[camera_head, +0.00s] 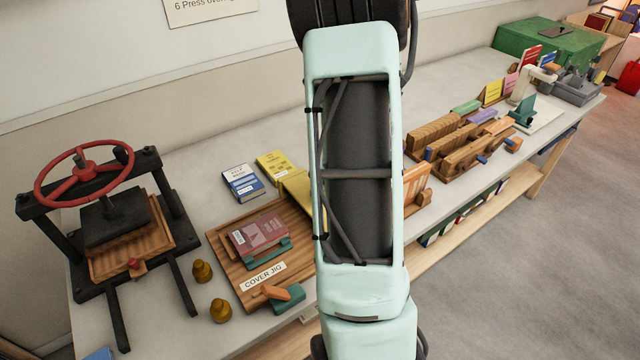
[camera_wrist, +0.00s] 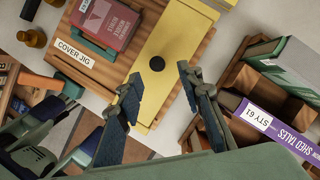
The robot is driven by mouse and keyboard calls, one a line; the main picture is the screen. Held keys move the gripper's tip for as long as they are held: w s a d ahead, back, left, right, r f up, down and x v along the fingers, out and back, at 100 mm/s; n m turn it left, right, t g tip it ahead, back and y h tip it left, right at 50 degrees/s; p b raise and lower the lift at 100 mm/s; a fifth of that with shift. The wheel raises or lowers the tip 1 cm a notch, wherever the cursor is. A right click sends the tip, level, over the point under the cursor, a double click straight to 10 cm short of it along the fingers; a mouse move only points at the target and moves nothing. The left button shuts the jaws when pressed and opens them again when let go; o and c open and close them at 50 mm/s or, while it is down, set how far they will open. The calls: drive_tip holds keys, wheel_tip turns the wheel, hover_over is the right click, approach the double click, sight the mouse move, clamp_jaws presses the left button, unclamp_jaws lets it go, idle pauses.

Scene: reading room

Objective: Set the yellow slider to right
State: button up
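The yellow slider (camera_wrist: 180,40) is a flat yellow piece with a round black knob (camera_wrist: 157,63), lying across the right side of the wooden cover jig board (camera_wrist: 118,62). In the head view a strip of the slider (camera_head: 295,186) shows beside my arm, which hides the rest and the knob. My gripper (camera_wrist: 160,72) is open, its two fingers apart. In the wrist view the knob appears between and just beyond the fingertips. I see no contact, and the height gap is hard to judge. My gripper is hidden in the head view.
A red book (camera_head: 258,234) lies on the jig board, with an orange-handled clamp (camera_head: 284,294) at its front. Brass weights (camera_head: 220,310) and a black press (camera_head: 110,215) stand left. Wooden racks with books (camera_wrist: 255,110) stand close right of my gripper.

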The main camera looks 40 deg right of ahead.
drive_tip(key=v, duration=0.7)
idle(0.4)
